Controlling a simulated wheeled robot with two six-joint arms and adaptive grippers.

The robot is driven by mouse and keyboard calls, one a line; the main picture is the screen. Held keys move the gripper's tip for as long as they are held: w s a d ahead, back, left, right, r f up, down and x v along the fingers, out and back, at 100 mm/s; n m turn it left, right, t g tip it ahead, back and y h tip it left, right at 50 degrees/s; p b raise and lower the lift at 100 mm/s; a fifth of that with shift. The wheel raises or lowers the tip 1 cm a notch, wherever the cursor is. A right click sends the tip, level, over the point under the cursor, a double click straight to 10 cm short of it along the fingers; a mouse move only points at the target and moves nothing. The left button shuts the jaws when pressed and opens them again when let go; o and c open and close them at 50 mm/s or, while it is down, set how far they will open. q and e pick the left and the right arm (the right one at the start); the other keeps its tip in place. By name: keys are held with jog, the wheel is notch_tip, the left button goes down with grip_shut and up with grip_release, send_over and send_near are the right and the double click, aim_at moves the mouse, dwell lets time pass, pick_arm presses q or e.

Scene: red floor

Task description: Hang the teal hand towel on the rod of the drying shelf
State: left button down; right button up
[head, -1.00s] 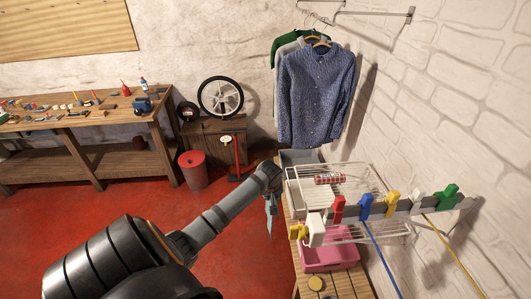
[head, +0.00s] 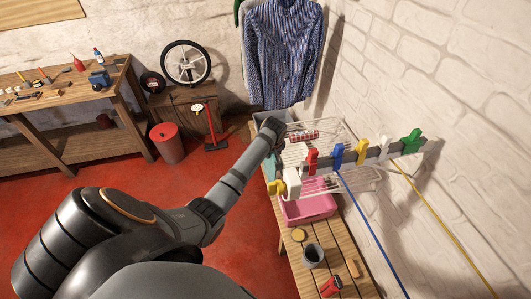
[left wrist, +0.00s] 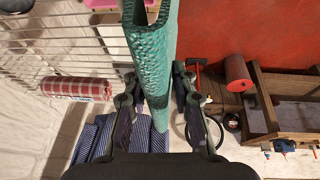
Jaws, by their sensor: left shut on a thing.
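The teal hand towel (head: 269,166) hangs from my left gripper (head: 272,124), partly hidden behind my arm in the head view. In the left wrist view the towel (left wrist: 152,60) hangs folded between the two fingers of my left gripper (left wrist: 155,75), which is shut on it. The drying shelf (head: 345,127), a white wire rack on the right wall, is just right of the gripper. Its wires (left wrist: 60,42) also show in the left wrist view, beside the towel. I cannot make out which bar is the rod. My right gripper is not in view.
A red-checked roll (head: 304,137) lies on the shelf. Coloured clips sit on a grey rail (head: 375,155) in front of it. Below are a pink basin (head: 309,208) and a slatted bench (head: 340,270) with a grey mug (head: 313,257). A blue shirt (head: 283,55) hangs behind.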

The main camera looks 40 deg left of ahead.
aim_at(271, 163)
pick_arm(q)
notch_tip(271, 163, down, 6)
jog(key=b, duration=0.3)
jog(key=shift+a, duration=0.1)
jog(key=shift+f+b, duration=0.35)
jog(key=shift+f, duration=0.95)
jog(key=c, duration=1.1)
grip_release()
jog(key=shift+s, duration=0.1)
jog(key=shift+o, duration=0.4)
jog(key=v, duration=1.2)
jog(key=shift+a, duration=0.1)
